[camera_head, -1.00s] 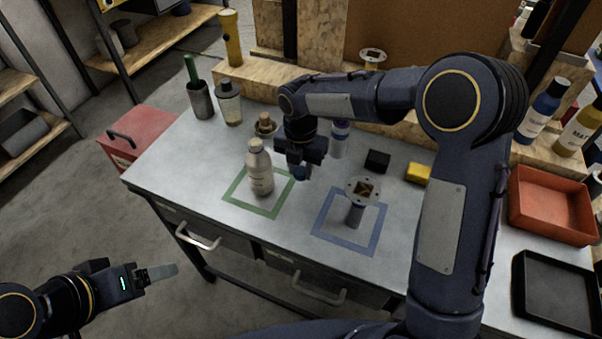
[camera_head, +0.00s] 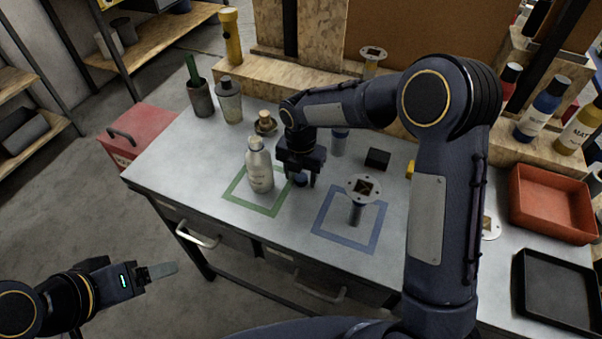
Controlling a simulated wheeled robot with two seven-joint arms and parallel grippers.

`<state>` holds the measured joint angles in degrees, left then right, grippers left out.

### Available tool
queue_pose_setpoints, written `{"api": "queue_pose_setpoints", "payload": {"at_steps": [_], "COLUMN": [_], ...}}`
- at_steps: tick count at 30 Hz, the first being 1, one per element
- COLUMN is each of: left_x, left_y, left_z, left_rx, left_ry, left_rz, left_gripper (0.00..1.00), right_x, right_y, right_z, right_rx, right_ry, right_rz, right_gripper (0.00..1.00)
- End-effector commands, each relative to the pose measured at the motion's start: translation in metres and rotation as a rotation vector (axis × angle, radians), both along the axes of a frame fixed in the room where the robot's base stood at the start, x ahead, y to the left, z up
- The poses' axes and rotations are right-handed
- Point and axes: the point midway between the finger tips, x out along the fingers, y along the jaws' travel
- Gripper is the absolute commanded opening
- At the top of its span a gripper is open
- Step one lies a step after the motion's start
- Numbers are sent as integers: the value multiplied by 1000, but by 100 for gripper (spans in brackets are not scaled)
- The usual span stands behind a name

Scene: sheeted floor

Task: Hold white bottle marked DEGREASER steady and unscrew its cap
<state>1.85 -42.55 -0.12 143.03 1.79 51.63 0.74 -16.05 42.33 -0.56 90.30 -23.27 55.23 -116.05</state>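A whitish bottle (camera_head: 260,172) stands upright inside the green square outline (camera_head: 235,201) on the workbench. Its pale cap (camera_head: 255,143) is on top. The label is too small to read, so I cannot confirm DEGREASER. My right gripper (camera_head: 302,183) points down just right of the bottle, apart from its cap. Its two fingers are spread, with a small dark blue object (camera_head: 300,179) showing between or behind them; I cannot tell whether they touch it. My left gripper (camera_head: 165,270) is off the bench at lower left, far from the bottle; its finger gap cannot be made out.
A flanged post (camera_head: 356,212) stands in the blue square outline (camera_head: 330,236). A grey bottle (camera_head: 228,101) and a cup (camera_head: 200,99) are back left. An orange tray (camera_head: 550,222) is at right. The front-left bench is clear.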

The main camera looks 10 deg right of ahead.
Motion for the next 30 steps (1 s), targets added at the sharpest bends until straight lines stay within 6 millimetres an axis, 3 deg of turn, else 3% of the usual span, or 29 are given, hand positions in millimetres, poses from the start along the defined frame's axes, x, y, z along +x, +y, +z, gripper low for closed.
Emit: {"api": "queue_pose_setpoints", "payload": {"at_steps": [9,21,30], "left_x": [0,0,0], "left_y": [0,0,0], "left_z": [2,1,2], "left_rx": [0,0,0], "left_ry": [0,0,0], "left_rz": [0,0,0], "left_gripper": [78,78,78], "right_x": [0,1,0], "right_y": [0,1,0], "right_z": [11,92,123], "right_rx": [1,2,1], "right_ry": [-2,-4,-1], "right_rz": [-1,-1,0], "right_gripper": [51,51,51]}}
